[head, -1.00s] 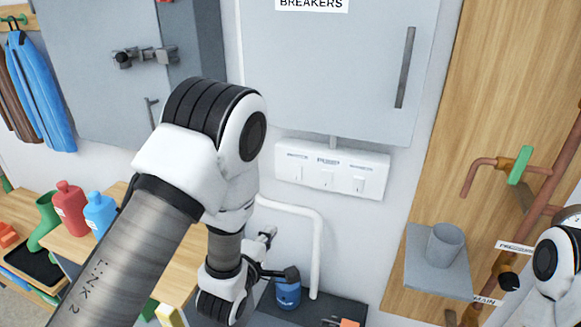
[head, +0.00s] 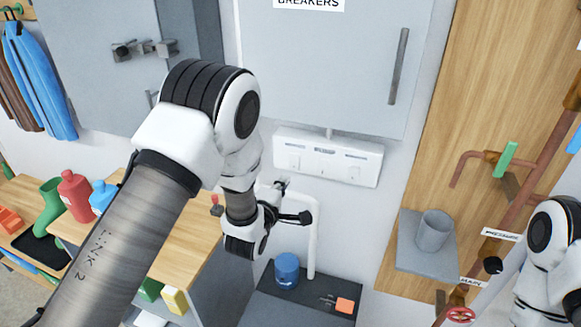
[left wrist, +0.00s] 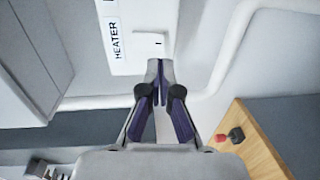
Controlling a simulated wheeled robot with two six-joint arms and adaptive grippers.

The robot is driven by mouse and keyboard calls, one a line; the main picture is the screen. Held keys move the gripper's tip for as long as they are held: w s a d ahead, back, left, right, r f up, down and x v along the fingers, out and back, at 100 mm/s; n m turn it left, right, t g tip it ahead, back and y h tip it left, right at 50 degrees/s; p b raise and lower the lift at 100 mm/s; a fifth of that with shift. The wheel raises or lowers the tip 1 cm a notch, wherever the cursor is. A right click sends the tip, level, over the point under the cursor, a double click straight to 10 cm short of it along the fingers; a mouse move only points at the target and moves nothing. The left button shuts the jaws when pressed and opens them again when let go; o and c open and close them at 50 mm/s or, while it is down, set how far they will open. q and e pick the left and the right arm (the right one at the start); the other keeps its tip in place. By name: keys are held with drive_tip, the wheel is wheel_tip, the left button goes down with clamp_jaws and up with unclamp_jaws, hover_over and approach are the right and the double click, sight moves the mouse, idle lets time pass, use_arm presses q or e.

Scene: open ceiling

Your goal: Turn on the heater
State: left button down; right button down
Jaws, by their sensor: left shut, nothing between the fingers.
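A white three-switch panel (head: 328,174) is on the wall below the breaker cabinet. In the left wrist view, the HEATER label (left wrist: 114,40) is readable beside a white switch (left wrist: 148,42). This seems to be the panel's leftmost switch (head: 295,163) in the head view. Its rocker position is too small to tell. My left gripper (head: 281,185) is just below the panel's left end. In the left wrist view, its fingers (left wrist: 158,68) are shut and empty, with the tips close to the heater switch; contact cannot be told.
A white pipe (head: 313,240) bends just below the panel, close to my left gripper. A blue canister (head: 287,270) stands on a dark surface below. A wooden bench with bottles is at left. A grey shelf with a cup (head: 434,230) and copper pipes are at right.

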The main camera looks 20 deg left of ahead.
sight(294, 168)
use_arm(q)
drive_tip(key=w, duration=0.2)
drive_tip(key=w+p, duration=0.1)
drive_tip(key=w, duration=0.1)
drive_tip(key=w+p, duration=0.1)
drive_tip(key=w, duration=0.1)
drive_tip(key=shift+d+f, duration=0.1)
drive_tip(key=shift+f, duration=0.25)
drive_tip(key=shift+f, duration=0.15)
drive_tip(key=b, duration=0.2)
drive_tip(key=shift+w+f+t+b, duration=0.2)
drive_tip(key=shift+f+t+b, duration=0.1)
drive_tip(key=shift+f+b, duration=0.1)
drive_tip(key=shift+r, duration=0.45)
drive_tip(key=shift+w, duration=0.1)
drive_tip(key=shift+f, duration=0.1)
